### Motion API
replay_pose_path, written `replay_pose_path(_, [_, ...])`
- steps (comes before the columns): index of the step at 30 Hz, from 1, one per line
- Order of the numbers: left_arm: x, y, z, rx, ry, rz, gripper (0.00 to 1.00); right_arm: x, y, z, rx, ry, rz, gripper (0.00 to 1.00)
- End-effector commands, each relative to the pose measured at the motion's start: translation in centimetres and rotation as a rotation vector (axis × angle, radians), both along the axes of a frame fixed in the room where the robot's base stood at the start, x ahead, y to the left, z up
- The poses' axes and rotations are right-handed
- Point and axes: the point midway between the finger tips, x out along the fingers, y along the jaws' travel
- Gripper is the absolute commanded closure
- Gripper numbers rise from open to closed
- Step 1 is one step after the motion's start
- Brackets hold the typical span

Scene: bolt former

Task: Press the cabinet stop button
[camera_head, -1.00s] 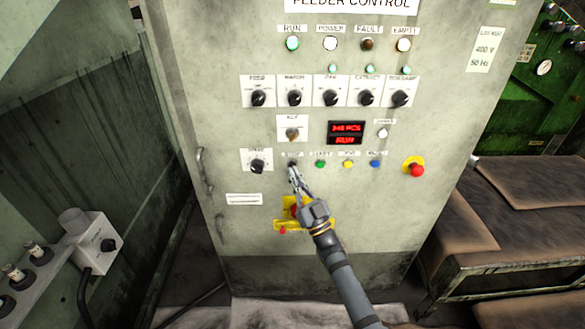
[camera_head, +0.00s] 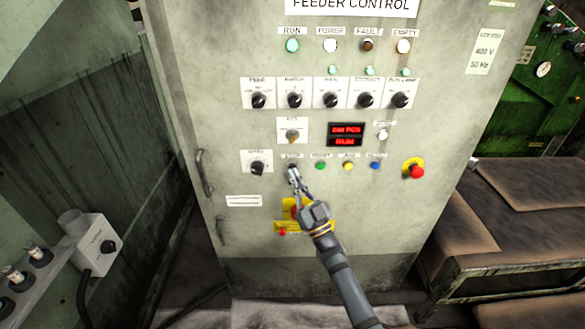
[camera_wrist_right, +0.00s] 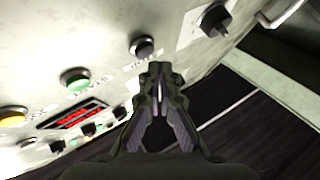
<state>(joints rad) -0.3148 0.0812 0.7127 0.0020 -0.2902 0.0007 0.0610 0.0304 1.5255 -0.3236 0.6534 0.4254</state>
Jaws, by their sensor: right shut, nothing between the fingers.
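The feeder control cabinet (camera_head: 365,225) fills the middle of the head view. Its lower row holds a dark button (camera_head: 292,165), then green (camera_head: 320,165), yellow (camera_head: 348,166) and blue (camera_head: 375,165) buttons. Their labels are too blurred to read surely. A red mushroom button (camera_head: 417,171) on a yellow base is at the right. My right gripper (camera_head: 293,174) is shut and empty, its tips just below the dark button and partly covering it. In the right wrist view, the dark button (camera_wrist_right: 143,47) lies just beyond the fingertips (camera_wrist_right: 160,72); contact cannot be told. My left gripper is not in view.
Selector knobs (camera_head: 331,98) and a red display (camera_head: 346,134) sit above the button row. A yellow fixture (camera_head: 290,214) on the cabinet is partly behind my right gripper. A door handle (camera_head: 203,172) is at the left edge. A bench (camera_head: 510,255) stands at the right.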

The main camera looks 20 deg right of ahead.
Motion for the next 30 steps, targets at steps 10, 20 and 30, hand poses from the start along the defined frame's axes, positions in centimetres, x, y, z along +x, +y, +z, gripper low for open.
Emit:
replay_pose_path(10, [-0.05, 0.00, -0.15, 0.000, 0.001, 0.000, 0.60, 0.29, -0.08, -0.02, 0.000, 0.000, 0.000, 1.00])
replay_pose_path(20, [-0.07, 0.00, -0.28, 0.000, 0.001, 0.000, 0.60, 0.82, -0.24, 0.03, 0.000, 0.000, 0.000, 1.00])
replay_pose_path(30, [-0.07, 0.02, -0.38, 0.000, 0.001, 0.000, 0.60, 0.99, -0.28, 0.03, 0.000, -0.001, 0.000, 1.00])
